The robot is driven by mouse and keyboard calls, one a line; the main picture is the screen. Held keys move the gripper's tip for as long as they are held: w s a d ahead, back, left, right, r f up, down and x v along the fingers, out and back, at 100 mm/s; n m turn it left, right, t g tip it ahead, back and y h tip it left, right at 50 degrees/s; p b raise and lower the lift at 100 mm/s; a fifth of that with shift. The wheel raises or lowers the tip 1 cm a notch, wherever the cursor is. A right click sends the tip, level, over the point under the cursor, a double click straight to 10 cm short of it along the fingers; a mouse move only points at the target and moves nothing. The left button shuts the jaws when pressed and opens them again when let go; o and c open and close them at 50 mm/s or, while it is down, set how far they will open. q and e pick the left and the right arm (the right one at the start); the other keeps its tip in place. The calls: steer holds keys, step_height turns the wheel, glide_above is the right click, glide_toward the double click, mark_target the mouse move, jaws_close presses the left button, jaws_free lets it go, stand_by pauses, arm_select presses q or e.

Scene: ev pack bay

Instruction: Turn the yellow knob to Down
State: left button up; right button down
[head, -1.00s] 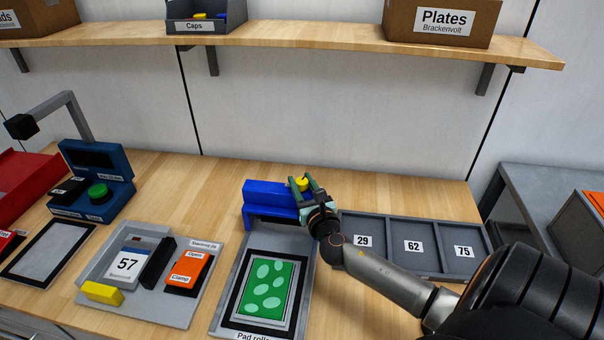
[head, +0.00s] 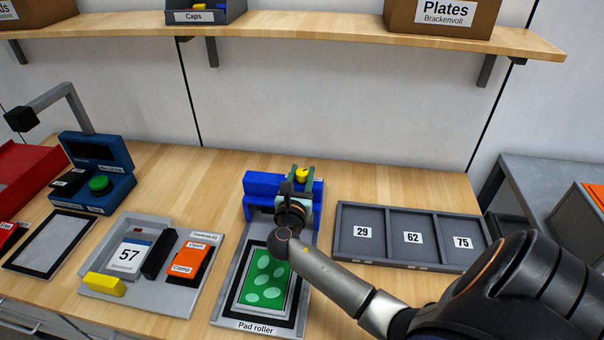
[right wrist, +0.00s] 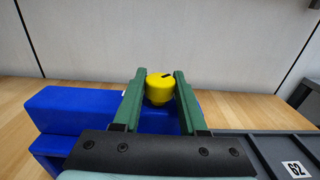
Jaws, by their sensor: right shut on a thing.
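The yellow knob (head: 302,174) sits on top of the blue roller block (head: 262,185) at the back of the pad roller (head: 232,290). My right gripper (head: 302,177) is shut on the knob, with one green finger on each side. In the right wrist view the knob (right wrist: 159,88) stands between the fingertips, upright, with a dark mark on its top toward the upper right. I see no Down label; any markings around the knob are hidden or too small to read. My left gripper is not in view.
A green pad (head: 264,280) lies on the pad roller. A grey tray (head: 388,257) with compartments marked 29, 62 and 75 stands to the right. A clamp fixture (head: 150,295) stands to the left. The bench behind the roller is clear.

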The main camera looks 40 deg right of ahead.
steer(key=shift+c, duration=2.2)
jaws_free()
steer(key=b+v, duration=0.1)
steer(key=v, duration=1.1)
steer(key=shift+s+a, duration=0.2)
